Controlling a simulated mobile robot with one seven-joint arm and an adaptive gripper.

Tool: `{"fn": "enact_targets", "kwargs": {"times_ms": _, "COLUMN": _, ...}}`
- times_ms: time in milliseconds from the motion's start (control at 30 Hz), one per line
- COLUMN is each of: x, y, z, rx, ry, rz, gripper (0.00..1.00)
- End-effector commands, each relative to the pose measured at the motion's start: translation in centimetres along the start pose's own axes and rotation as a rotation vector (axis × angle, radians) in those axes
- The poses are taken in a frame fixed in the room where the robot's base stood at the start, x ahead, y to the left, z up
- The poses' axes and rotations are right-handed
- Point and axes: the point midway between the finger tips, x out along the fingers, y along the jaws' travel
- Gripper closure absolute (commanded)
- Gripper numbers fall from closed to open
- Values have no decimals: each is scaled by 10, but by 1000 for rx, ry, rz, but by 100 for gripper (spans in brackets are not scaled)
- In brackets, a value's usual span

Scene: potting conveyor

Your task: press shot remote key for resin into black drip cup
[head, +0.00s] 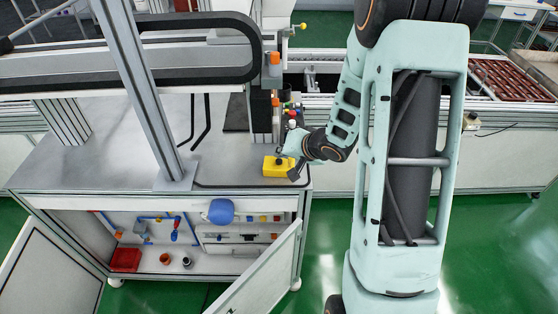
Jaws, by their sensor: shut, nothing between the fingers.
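A yellow box (279,166), which looks like the shot remote, lies on the grey worktop near its front right corner. My gripper (292,172) is shut and empty at the right side of the yellow box. At this size I cannot tell whether its fingertips touch the box or a key on it. The keys are too small to make out. Small dark, red and white parts (292,113) stand behind the gripper under the dispensing column. I cannot tell whether one of them is the black drip cup.
An open cabinet under the worktop holds a red bin (126,260) and small cups (165,259). Its door (262,270) stands open. A grey upright post (150,110) rises from the worktop to the left. A conveyor with brown trays (515,78) runs at the back right.

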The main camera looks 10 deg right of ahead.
Motion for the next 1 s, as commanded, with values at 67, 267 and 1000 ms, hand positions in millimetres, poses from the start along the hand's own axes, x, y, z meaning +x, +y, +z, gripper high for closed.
{"fn": "enact_targets", "kwargs": {"times_ms": 67, "x": 3, "y": 2, "z": 2, "rx": 0, "ry": -1, "rz": 0, "gripper": 100}}
{"fn": "enact_targets", "kwargs": {"times_ms": 267, "x": 4, "y": 3, "z": 3, "rx": -1, "ry": 0, "rz": 0, "gripper": 100}}
{"fn": "enact_targets", "kwargs": {"times_ms": 1000, "x": 8, "y": 6, "z": 6, "rx": 0, "ry": 0, "rz": 0, "gripper": 100}}
